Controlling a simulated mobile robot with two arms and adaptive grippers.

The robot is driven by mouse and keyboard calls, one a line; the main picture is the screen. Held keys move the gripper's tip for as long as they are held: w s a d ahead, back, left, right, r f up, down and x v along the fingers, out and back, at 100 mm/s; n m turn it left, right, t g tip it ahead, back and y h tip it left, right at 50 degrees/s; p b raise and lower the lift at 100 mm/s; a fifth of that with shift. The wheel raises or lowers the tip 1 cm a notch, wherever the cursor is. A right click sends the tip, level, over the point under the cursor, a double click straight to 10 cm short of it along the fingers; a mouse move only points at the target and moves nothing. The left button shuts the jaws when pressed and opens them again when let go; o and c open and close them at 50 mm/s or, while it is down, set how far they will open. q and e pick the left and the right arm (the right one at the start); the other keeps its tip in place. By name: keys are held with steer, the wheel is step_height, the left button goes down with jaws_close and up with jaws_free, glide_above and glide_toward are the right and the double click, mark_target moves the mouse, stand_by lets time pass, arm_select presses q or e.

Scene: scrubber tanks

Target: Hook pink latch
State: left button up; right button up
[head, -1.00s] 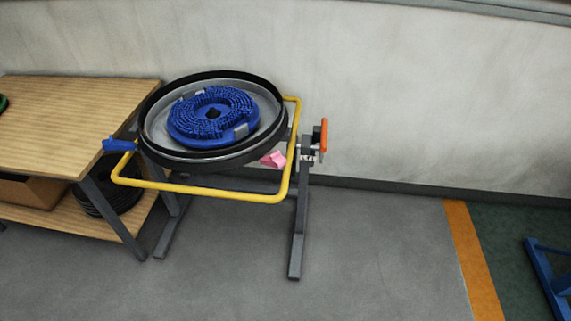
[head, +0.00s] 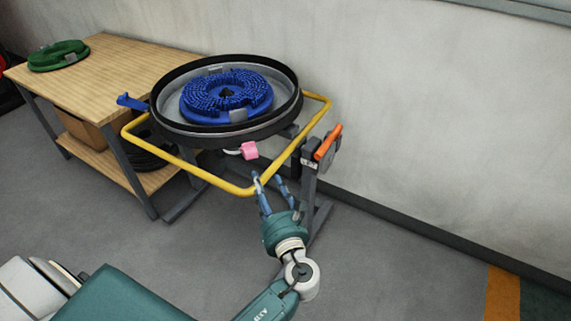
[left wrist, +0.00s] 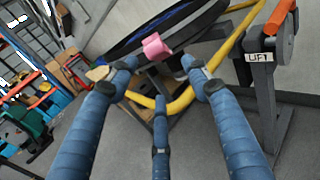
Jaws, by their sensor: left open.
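The pink latch (head: 249,150) hangs under the near rim of the round black-rimmed tank (head: 181,133). It also shows in the left wrist view (left wrist: 155,46), above and beyond the fingers. My left gripper (head: 270,178) is open and empty, at the near right corner of the yellow bar frame (head: 196,172), a little below and right of the latch. In the left wrist view the blue fingers are spread, with the yellow bar beyond and between them. The latch is apart from the fingers. My right gripper is not in view.
A blue scrubber pad (head: 240,80) lies in the tank. An orange lever (head: 327,142) on a grey post stands close right of my gripper. A wooden table (head: 120,62) with a green pad (head: 58,54) is at left. The floor at right is clear.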

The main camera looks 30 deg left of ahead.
mark_target(252, 157)
arm_select(q)
steer(key=x, duration=0.6)
steer(key=r+p+x, duration=0.1)
steer(key=x, duration=0.3)
steer(key=shift+s+a, duration=0.2)
steer(key=shift+s, duration=0.05)
steer(key=shift+w+a, duration=0.4)
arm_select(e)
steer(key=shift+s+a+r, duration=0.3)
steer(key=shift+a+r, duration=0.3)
